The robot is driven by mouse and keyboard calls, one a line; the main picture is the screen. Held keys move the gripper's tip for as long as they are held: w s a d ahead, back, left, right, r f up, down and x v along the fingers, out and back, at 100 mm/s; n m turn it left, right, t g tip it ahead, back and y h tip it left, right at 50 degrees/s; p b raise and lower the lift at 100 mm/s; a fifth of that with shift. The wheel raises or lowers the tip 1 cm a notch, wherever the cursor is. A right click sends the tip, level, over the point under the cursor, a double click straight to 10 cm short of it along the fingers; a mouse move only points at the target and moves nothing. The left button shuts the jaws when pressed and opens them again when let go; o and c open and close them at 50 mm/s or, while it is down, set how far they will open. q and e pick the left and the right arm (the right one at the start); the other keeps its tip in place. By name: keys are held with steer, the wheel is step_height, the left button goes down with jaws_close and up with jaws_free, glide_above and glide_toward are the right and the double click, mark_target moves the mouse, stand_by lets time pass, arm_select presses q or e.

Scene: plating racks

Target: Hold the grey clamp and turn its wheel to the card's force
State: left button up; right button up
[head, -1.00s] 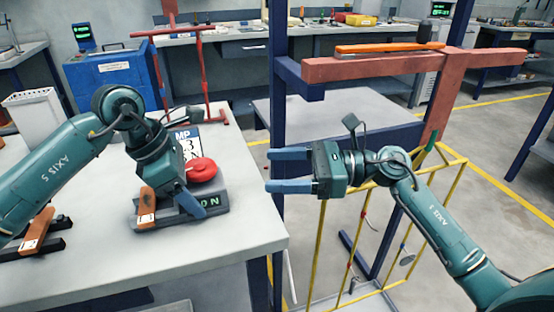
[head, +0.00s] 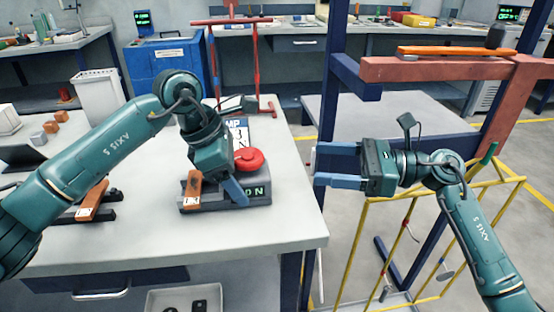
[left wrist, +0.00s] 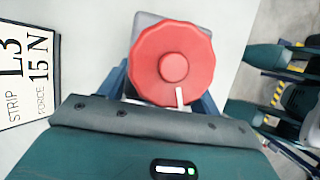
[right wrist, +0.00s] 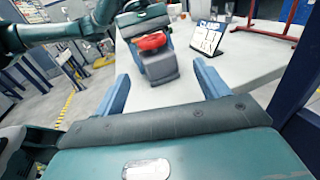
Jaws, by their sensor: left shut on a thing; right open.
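The grey clamp (head: 258,194) stands on the white table with a red round wheel (head: 249,160) on top. My left gripper (head: 222,184) is shut on the clamp's grey body; in the left wrist view its blue fingers lie either side, below the wheel (left wrist: 172,65). A white mark on the wheel points toward the gripper, slightly right. The card (left wrist: 25,75) beside it reads "STRIP L3" and "FORCE 15 N". My right gripper (head: 318,165) is open and empty, right of the clamp near the table's right edge. The right wrist view shows the wheel (right wrist: 152,41) ahead between its fingers.
A blue frame post with a salmon crossbar (head: 430,69) and a yellow wire cage (head: 365,245) stand right of the table. A red stand (head: 271,60) is behind.

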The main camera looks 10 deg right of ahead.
mark_target(259, 159)
steer(key=w+a+g, duration=0.1)
steer(key=a, duration=0.3)
steer(key=w+a+n+g, duration=0.1)
steer(key=a, duration=0.3)
steer(key=a+n+g+y, duration=0.1)
steer(key=a, duration=0.3)
steer(key=shift+w+a+r+g, duration=0.1)
steer(key=shift+w+a+g, duration=0.2)
steer(key=shift+w, duration=0.1)
steer(key=shift+d, duration=0.1)
steer(key=c, duration=1)
stand_by(0.5)
steer(key=o, duration=1)
